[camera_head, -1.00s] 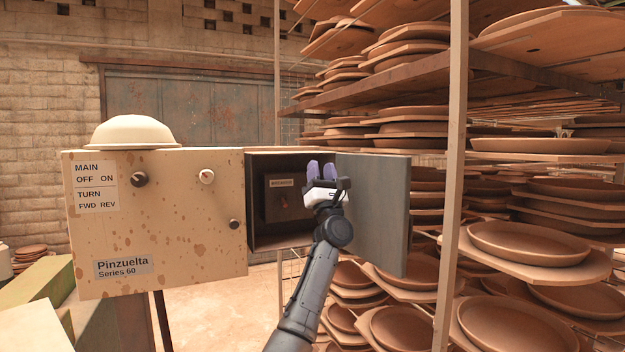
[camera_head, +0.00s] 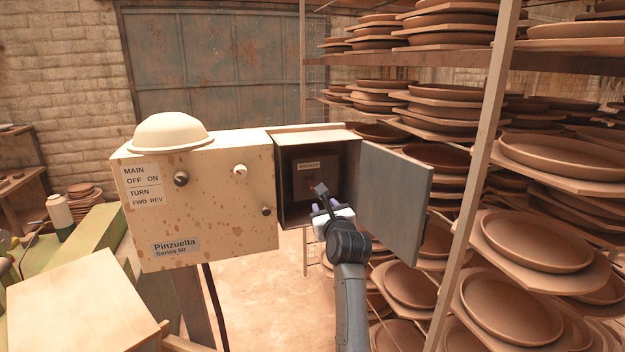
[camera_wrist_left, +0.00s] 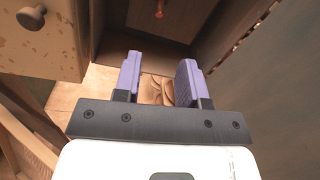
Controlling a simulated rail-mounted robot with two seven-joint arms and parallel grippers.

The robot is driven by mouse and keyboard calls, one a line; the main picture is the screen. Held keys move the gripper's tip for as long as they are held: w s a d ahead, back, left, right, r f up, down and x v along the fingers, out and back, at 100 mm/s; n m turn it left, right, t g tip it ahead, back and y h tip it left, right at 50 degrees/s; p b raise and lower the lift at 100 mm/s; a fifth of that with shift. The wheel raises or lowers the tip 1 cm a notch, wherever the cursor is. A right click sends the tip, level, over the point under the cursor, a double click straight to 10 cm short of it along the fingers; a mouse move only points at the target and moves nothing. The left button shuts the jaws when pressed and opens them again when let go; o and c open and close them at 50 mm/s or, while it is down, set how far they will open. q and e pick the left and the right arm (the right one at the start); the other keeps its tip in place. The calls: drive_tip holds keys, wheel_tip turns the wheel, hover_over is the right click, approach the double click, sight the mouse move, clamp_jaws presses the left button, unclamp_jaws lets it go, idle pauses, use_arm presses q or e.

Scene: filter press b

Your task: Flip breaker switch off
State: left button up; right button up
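The breaker (camera_head: 307,166), a dark brown unit with a small label, sits inside the open metal box (camera_head: 281,195). In the left wrist view, its small reddish switch (camera_wrist_left: 159,10) shows at the top edge. The switch's exact position is too small to tell. My left gripper (camera_head: 325,205) is at the box opening, in front of and below the breaker, and hides part of the box's lower inside. In the left wrist view, its two purple fingers (camera_wrist_left: 160,78) are apart with nothing between them. The switch is beyond the fingertips, not touching them. My right gripper is out of view.
The box's grey door (camera_head: 396,200) stands open just right of my left arm. The spotted control panel (camera_head: 215,215) with knobs adjoins the box on the left. Racks of clay plates (camera_head: 535,240) fill the right side. Open floor (camera_head: 265,290) lies below.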

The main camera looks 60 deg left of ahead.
sight(312, 187)
use_arm(q)
drive_tip(key=p+x, duration=0.1)
drive_tip(key=x, duration=1.2)
drive_tip(key=shift+w+a+p, duration=0.1)
drive_tip(key=shift+a+p, duration=0.2)
drive_tip(key=shift+p, duration=0.1)
drive_tip(key=shift+c, duration=0.4)
clamp_jaws()
